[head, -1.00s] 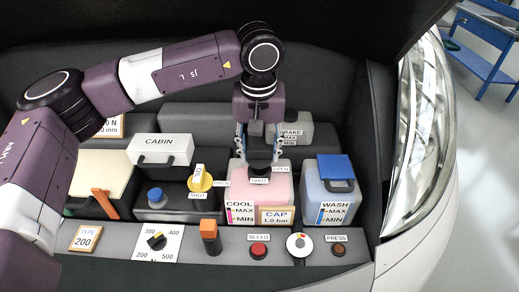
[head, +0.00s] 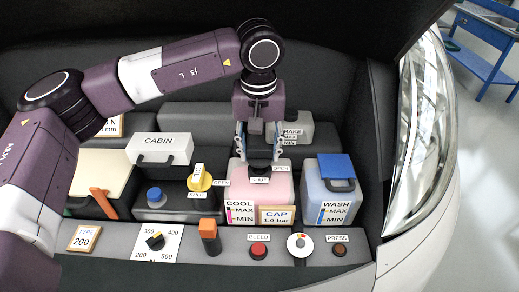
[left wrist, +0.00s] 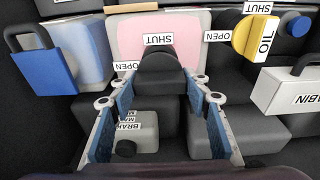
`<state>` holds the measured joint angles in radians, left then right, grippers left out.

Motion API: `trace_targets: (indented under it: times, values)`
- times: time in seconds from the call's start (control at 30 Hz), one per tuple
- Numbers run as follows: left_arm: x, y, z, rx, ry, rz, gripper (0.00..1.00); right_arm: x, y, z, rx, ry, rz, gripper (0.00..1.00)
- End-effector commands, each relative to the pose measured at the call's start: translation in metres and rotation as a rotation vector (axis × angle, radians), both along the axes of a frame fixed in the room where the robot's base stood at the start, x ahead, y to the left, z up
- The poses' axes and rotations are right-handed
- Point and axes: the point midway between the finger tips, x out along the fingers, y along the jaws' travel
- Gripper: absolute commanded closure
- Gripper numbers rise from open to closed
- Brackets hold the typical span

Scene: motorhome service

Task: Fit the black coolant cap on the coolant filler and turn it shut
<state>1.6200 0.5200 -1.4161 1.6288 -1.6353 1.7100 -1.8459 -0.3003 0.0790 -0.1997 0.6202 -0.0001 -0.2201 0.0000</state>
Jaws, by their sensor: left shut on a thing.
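The coolant tank (head: 272,192) is pinkish-white, with a COOL level scale on its front and a "CAP 1.0 bar" plate before it. The black coolant cap (head: 260,170) is at the tank's top, between SHUT and OPEN labels. It also shows in the left wrist view (left wrist: 158,72) as a dark round shape by the pink tank top. My left gripper (head: 259,158) points down over the tank, shut on the cap. The filler neck is hidden under the cap, so I cannot tell how it is seated. My right gripper is not in view.
A yellow oil cap (head: 200,178) and a blue cap (head: 155,195) stand left of the tank. The wash tank (head: 328,188) with a blue lid is close on the right. The CABIN box (head: 162,150) is behind left. Buttons and knobs line the front panel.

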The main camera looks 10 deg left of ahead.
Motion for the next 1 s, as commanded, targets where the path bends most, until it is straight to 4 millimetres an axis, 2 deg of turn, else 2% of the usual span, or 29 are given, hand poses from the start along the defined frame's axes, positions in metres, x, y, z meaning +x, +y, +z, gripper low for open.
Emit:
trace_targets:
  times: [0.27, 1.0]
  values:
    - [0.0, 0.0, -0.002, 0.0, 0.0, 0.0, 0.8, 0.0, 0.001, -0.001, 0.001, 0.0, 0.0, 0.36]
    - [0.0, 0.0, -0.024, -0.001, 0.0, 0.0, 0.8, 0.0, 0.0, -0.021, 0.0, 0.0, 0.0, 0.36]
